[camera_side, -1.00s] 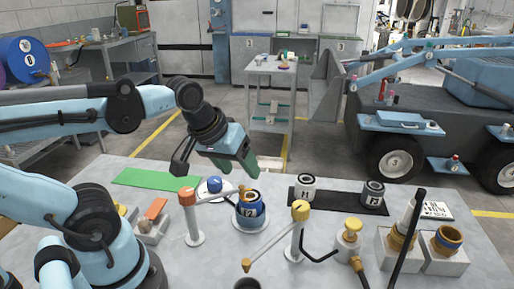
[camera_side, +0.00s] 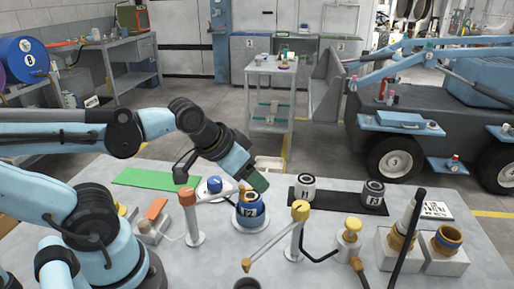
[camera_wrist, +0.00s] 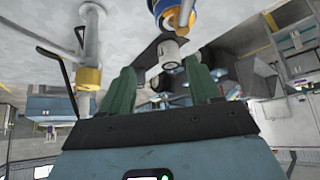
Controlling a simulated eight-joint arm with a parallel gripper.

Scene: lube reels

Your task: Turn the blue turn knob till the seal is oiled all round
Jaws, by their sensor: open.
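The blue turn knob (camera_side: 215,184) sits on a round white base on the bench, left of reel 2. Reel 2 (camera_side: 249,212), white-labelled with a blue body and tan top, stands upright on a round holder; the seal cannot be told apart. A blue and yellow ring, probably part of it, shows at the top edge of the wrist view (camera_wrist: 166,8). My gripper (camera_side: 257,184) is tilted down just above and behind reel 2, right of the knob. In the wrist view its green fingers (camera_wrist: 160,66) are apart, with nothing held between them.
An orange-topped post (camera_side: 189,216) with an arm reaching toward reel 2 stands to its left. A yellow-topped post (camera_side: 297,232) stands to its right. Reels 1 (camera_side: 305,188) and 3 (camera_side: 373,193) stand on a black mat. A green mat (camera_side: 150,178) lies at the back left.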

